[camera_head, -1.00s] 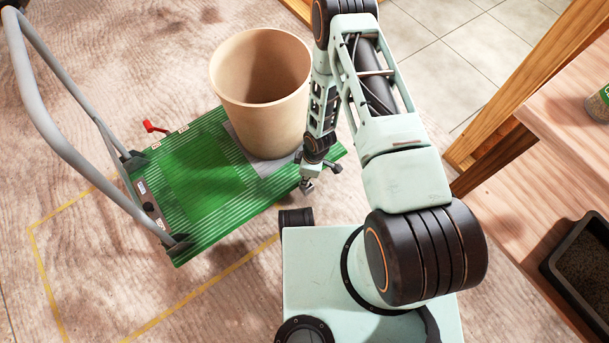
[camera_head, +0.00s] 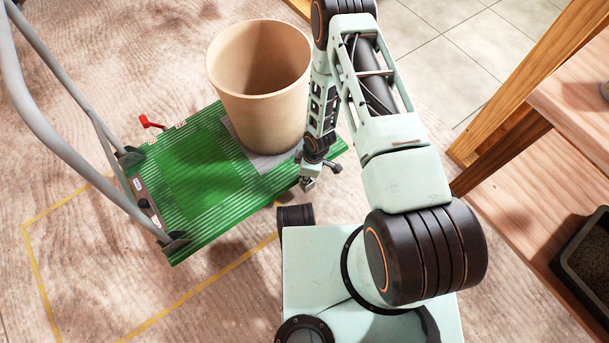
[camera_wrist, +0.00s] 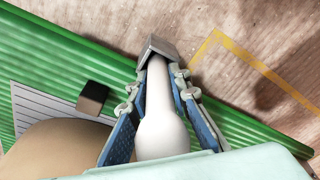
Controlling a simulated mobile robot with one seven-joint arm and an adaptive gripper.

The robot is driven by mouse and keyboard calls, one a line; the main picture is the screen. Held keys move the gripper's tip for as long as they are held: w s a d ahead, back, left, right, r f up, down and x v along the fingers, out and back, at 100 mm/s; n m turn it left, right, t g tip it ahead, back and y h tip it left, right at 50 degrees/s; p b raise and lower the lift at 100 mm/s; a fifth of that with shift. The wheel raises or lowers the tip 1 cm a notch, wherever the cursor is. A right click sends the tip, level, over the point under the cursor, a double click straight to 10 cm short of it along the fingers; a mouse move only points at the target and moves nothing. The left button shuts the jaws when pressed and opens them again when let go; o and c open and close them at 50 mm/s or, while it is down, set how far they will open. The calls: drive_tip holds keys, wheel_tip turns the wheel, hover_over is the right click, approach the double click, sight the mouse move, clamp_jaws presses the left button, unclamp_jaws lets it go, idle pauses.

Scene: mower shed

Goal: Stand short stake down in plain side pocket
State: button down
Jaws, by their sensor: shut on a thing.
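My gripper (camera_wrist: 160,78) is shut on a white, round-bodied piece with a narrower neck, which I take to be the short stake (camera_wrist: 163,130). The neck points to a grey square sleeve (camera_wrist: 164,47) just at the fingertips, likely a side pocket; I cannot tell whether the stake's end is inside it. A dark brown block (camera_wrist: 92,97) sits farther along the green deck, beside a pale panel. In the head view my gripper (camera_head: 307,183) is at the near edge of the green cart deck (camera_head: 205,180), and the stake is too small to make out.
A large tan pot (camera_head: 258,95) stands on the deck close to my arm. The cart's grey push handle (camera_head: 60,130) rises at the left, with a red lever (camera_head: 150,122) near it. A wooden bench (camera_head: 530,190) with a dark tray (camera_head: 585,260) is at the right.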

drive_tip(key=c, duration=1.7)
unclamp_jaws()
drive_tip(key=shift+f, duration=0.45)
drive_tip(key=shift+s+r, duration=0.1)
drive_tip(key=shift+r, duration=0.05)
drive_tip(key=r, duration=0.4)
drive_tip(key=d+r, duration=0.1)
drive_tip(key=r, duration=0.7)
drive_tip(key=shift+d, duration=0.35)
